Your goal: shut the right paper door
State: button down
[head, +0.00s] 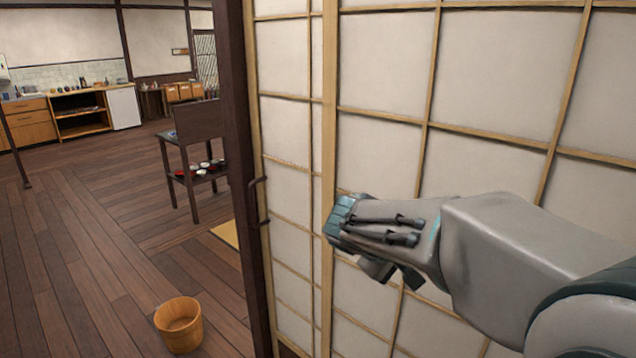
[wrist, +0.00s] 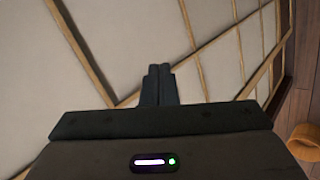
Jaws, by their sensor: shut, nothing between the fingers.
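Paper door panels with white paper and a pale wooden lattice (head: 380,75) fill the right half of the head view. A narrower strip of panel lies left of a thick pale upright. A dark bar handle (head: 258,202) shows beside the dark upright at the panels' left edge. My gripper (head: 342,215) is in front of the paper, to the right of the handle and apart from it. In the wrist view my gripper's fingers (wrist: 158,78) are together and empty, pointing toward the lattice. Whether they touch it I cannot tell. My gripper and arm hide part of the lattice.
A wooden bucket (head: 179,325) stands on the plank floor left of the door; it also shows in the wrist view (wrist: 306,146). A dark shelf stand (head: 190,158) with bowls stands beyond. Open floor (head: 85,250) lies to the left.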

jog(key=w+a+r+n+t, duration=0.2)
jog(key=w+a+n+t, duration=0.15)
jog(key=w+a, duration=0.35)
jog(key=w+a+r+n+t+y+b, duration=0.15)
jog(key=w+a+t, duration=0.25)
jog(key=a, duration=0.6)
jog(key=w+a+r+n+t+p, duration=0.1)
jog(key=w+a+r+n+t, duration=0.15)
jog(key=w+a, duration=0.45)
jog(key=shift+t, duration=0.4)
jog(key=p+x, duration=0.3)
jog(key=x, duration=0.5)
jog(key=shift+s+d+p, duration=0.45)
jog(key=shift+s+d, duration=0.6)
jog(key=shift+d, duration=0.15)
jog(key=shift+f, duration=0.15)
